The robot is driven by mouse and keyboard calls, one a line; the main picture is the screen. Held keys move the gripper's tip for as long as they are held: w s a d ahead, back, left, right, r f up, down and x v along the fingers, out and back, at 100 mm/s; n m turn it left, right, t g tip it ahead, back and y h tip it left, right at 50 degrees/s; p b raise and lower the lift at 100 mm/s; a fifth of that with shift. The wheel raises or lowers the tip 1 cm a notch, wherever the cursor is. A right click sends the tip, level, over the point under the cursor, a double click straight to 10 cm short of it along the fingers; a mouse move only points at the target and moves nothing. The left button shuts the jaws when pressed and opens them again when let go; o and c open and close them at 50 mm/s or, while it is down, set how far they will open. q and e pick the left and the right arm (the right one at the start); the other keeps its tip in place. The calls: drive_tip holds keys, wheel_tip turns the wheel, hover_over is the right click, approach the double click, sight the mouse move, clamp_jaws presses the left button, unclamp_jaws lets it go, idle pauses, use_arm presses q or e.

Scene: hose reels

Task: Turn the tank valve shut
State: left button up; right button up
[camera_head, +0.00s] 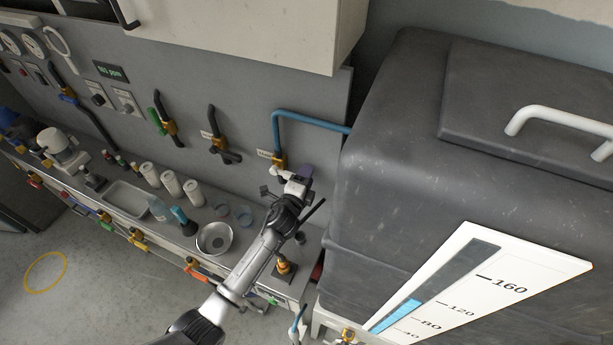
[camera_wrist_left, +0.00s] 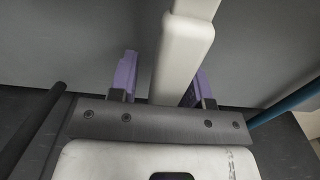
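The brass tank valve (camera_head: 279,160) sits on the grey wall panel at the lower end of a blue pipe (camera_head: 303,117) that runs to the dark tank (camera_head: 405,150). A short white lever (camera_head: 280,174) shows at the valve, partly hidden by my left gripper (camera_head: 301,174). In the left wrist view the white lever (camera_wrist_left: 182,58) reaches in between the purple fingers of the left gripper (camera_wrist_left: 160,82). The fingers are spread. A gap shows between the left finger and the lever; the right finger is partly hidden behind the lever. My right gripper is not in view.
Other valves (camera_head: 166,122) with green and black handles line the panel to the left. Below, a bench carries several white cylinders (camera_head: 171,184), a metal bowl (camera_head: 215,239) and a tray (camera_head: 127,198). The tank stands close on the right, with a white level gauge (camera_head: 478,290).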

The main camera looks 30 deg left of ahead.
use_arm(q)
drive_tip(key=shift+o, duration=0.5)
drive_tip(key=shift+s, duration=0.1)
drive_tip(key=s+d, duration=0.1)
drive_tip(key=s, duration=1.2)
drive_tip(key=shift+s+d, duration=0.25)
drive_tip(key=shift+d, duration=0.05)
